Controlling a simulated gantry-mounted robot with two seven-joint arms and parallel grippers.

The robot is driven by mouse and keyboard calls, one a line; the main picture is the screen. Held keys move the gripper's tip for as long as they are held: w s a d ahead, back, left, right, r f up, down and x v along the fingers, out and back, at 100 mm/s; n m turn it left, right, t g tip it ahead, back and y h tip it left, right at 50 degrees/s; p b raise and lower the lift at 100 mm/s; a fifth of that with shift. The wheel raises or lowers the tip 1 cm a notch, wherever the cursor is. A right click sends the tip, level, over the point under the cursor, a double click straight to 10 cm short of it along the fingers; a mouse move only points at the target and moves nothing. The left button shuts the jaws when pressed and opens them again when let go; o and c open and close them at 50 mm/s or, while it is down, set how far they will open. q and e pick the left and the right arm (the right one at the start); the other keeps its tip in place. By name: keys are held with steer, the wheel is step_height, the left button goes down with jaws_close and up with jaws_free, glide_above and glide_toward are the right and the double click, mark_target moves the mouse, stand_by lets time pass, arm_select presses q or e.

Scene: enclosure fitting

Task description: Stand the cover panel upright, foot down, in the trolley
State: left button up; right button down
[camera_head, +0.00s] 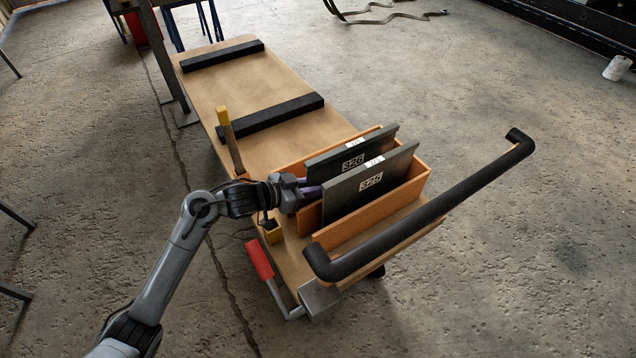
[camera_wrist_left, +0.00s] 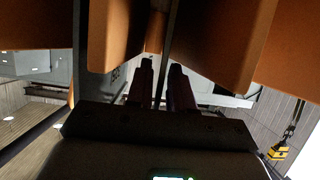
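Two dark grey panels stand upright in an orange slotted box on the trolley (camera_head: 268,92): panel 325 (camera_head: 345,200) nearer, panel 326 (camera_head: 335,165) behind it. Which one is the cover panel, I cannot tell. Their lower edges and feet are hidden in the box. My left gripper (camera_head: 311,187) is at the left end of the box, beside the panels' left edges. In the left wrist view its fingers (camera_wrist_left: 161,88) lie either side of a thin dark panel edge (camera_wrist_left: 165,40); whether both touch it is unclear. My right gripper is not in view.
The orange box (camera_head: 405,195) sits near the trolley's black push handle (camera_head: 430,205). A yellow-topped post (camera_head: 228,135) and a red-gripped lever (camera_head: 259,260) are on the trolley's left side. Two black bars (camera_head: 270,117) cross the deck, which is clear between them.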

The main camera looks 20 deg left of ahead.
arm_select(q)
steer(key=p+v, duration=0.3)
steer(key=v, duration=0.6)
steer(key=shift+s, duration=0.2)
steer(key=shift+a+r, duration=0.15)
